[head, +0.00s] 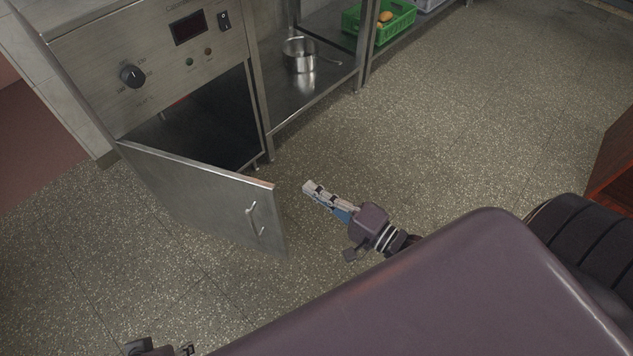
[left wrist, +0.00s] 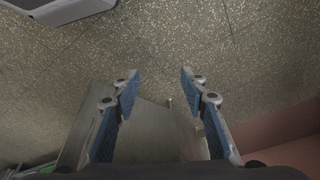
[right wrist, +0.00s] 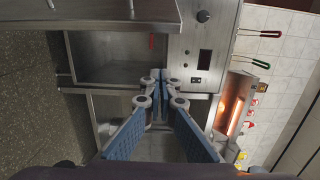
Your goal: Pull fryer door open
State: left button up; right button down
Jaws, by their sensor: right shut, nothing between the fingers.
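The fryer door (head: 190,195) is a flat steel panel, swung well out from the fryer (head: 90,65) and hinged at its left. Its bar handle (head: 255,218) is near the free edge. The dark compartment (head: 215,120) behind it shows. My right gripper (head: 307,187) is shut and empty, just right of the door's free edge and apart from it. In the right wrist view its fingertips (right wrist: 160,74) meet, with the door (right wrist: 115,14) at the top. My left gripper (left wrist: 159,76) is open and empty; only a bit of it shows at the head view's bottom left.
A steel shelf unit right of the fryer holds a pot (head: 300,54) and a green crate (head: 378,22). A brown wooden piece (head: 615,165) stands at the right edge. The speckled floor (head: 450,120) between is clear. The right wrist view shows a glowing grill (right wrist: 235,105).

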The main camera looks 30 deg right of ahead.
pick_arm(q)
jog(key=shift+b+v, duration=0.45)
jog(key=shift+v, duration=0.6)
pick_arm(e)
jog(key=w+a, duration=0.3)
jog(key=a, duration=0.2)
jog(key=shift+a, duration=0.3)
pick_arm(q)
jog(key=shift+r, duration=0.1)
pick_arm(e)
jog(key=shift+a, duration=0.1)
